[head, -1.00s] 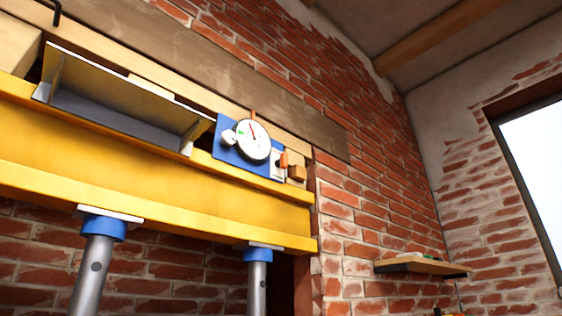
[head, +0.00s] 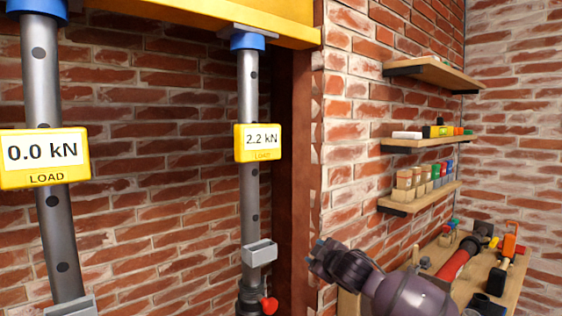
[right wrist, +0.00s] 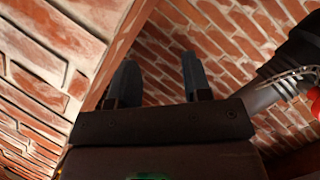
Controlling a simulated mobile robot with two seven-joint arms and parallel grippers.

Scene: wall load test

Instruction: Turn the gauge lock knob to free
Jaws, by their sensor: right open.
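The gauge and its lock knob are out of sight in the current views. In the right wrist view my right gripper (right wrist: 160,78) is open, its two dark fingers apart with nothing between them. Brick wall shows behind the fingers, and a grey metal prop with a dark collar (right wrist: 300,55) is at the right. In the head view my right arm comes in at the bottom right, near the wall corner and to the right of the right prop (head: 250,195). My left gripper is not in view.
The yellow beam (head: 190,10) rests on the props. The left load display (head: 45,157) reads 0.0 kN, the right one (head: 258,142) 2.2 kN. A red knob (head: 268,305) is low on the right prop. Shelves (head: 430,142) and a tool bench (head: 480,275) stand at right.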

